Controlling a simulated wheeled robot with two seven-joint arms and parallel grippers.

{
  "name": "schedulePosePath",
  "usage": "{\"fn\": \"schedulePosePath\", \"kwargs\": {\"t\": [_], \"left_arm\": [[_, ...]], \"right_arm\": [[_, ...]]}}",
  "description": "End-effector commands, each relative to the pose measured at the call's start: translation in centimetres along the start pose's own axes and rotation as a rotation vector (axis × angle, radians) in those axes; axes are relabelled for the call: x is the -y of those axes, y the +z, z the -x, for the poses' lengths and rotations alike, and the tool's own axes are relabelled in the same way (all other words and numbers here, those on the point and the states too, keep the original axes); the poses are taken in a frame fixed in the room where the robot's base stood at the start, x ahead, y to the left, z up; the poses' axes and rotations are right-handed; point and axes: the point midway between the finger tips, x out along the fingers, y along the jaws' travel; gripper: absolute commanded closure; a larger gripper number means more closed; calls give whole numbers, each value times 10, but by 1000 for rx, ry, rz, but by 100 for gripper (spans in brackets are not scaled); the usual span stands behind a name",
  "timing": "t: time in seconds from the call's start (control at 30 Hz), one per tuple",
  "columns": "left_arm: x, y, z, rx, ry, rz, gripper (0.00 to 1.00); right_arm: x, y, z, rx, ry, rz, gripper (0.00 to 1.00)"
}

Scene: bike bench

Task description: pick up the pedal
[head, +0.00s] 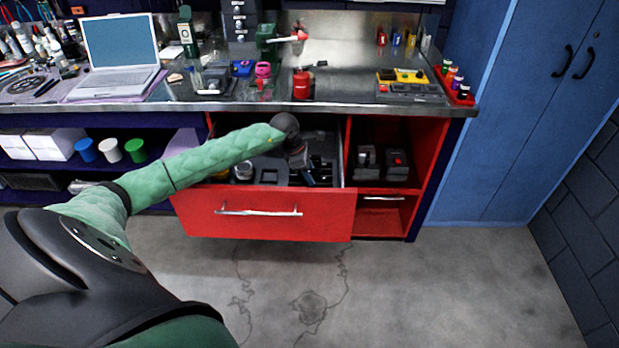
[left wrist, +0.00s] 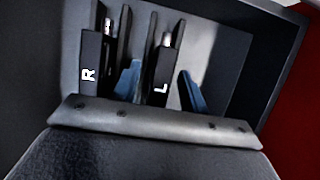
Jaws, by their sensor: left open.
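Two dark pedals stand on edge in the open drawer (head: 272,214). In the left wrist view one is marked with a white R (left wrist: 89,75) and the other with a white L (left wrist: 162,80). My left gripper (left wrist: 160,90) is open, its two blue-tipped fingers apart. The L pedal shows between these fingers, and the R pedal lies to the left of them. I cannot tell whether either finger touches the L pedal. In the head view my left gripper (head: 310,174) reaches down into the drawer, and the pedals are too small and covered to tell apart.
The workbench top (head: 330,105) above the drawer holds a laptop (head: 120,50), a red can (head: 301,84) and a yellow-grey box (head: 405,83). A red side compartment (head: 425,150) stands right of the drawer. The floor (head: 420,290) in front is clear.

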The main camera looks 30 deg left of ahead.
Motion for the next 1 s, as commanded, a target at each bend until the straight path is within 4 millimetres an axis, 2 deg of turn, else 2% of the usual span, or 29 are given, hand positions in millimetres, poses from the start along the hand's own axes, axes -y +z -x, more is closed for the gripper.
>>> {"fn": "schedulePosePath", "kwargs": {"t": [0.07, 0.2, 0.3, 0.67, 0.77, 0.87, 1.0], "left_arm": [[0, 0, 0, 0, 0, 0, 56], [0, 0, 0, 0, 0, 0, 84], [0, 0, 0, 0, 0, 0, 100], [0, 2, 4, 0, 1, -1, 100], [0, 5, 12, 0, 1, -2, 100], [-1, 10, 24, 0, 3, -2, 100], [-1, 18, 43, 0, 2, -3, 100]], "right_arm": [[0, 0, 0, 0, 0, 0, 64], [0, 0, 0, 0, 0, 0, 64], [0, 0, 0, 0, -1, 0, 64], [1, 0, -1, 2, -2, 0, 64], [1, 2, 4, 4, -2, 0, 64], [2, 7, 28, -6, -4, 1, 64], [8, 3, 13, -26, -18, 10, 64]]}}
